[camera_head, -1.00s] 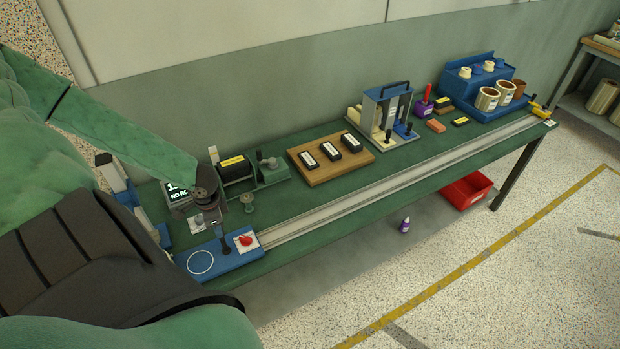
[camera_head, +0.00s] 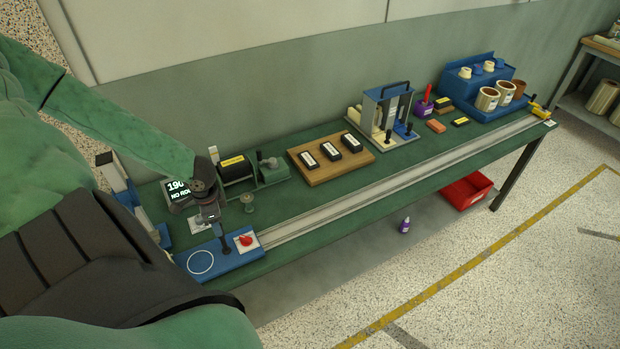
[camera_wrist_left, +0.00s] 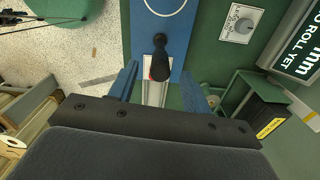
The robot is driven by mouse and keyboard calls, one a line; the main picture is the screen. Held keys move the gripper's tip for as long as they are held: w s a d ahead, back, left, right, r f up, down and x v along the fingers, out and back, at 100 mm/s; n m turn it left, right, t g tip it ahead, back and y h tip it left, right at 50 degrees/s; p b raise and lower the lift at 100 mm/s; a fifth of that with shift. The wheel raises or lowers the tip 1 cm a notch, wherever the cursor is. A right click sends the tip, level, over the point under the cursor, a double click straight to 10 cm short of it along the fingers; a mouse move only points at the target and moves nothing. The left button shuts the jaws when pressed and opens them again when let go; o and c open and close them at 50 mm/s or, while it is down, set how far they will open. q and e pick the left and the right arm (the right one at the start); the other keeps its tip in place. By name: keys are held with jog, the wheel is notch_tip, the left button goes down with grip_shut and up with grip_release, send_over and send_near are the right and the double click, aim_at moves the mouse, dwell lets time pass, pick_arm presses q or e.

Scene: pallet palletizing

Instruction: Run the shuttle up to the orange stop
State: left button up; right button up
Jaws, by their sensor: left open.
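The blue shuttle (camera_head: 216,259) sits at the left end of the pale rail (camera_head: 380,187) and carries a white ring mark and an upright dark post (camera_head: 226,246). The orange-yellow stop (camera_head: 540,112) is at the rail's far right end. My left gripper (camera_head: 213,218) is open just above the post. In the left wrist view, the post's black knob (camera_wrist_left: 160,62) shows ahead of and between my blue left fingers (camera_wrist_left: 162,80), with no grip on it. My right gripper is not in view.
A red knob (camera_head: 246,240) on a white plate is beside the post. Behind are a display (camera_head: 177,190), a green roller unit (camera_head: 271,172), a wooden board (camera_head: 318,172) with black blocks and a blue-grey frame (camera_head: 388,108). The rail's top looks clear.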

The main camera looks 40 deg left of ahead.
pick_arm(q)
jog(key=shift+r, duration=2.3)
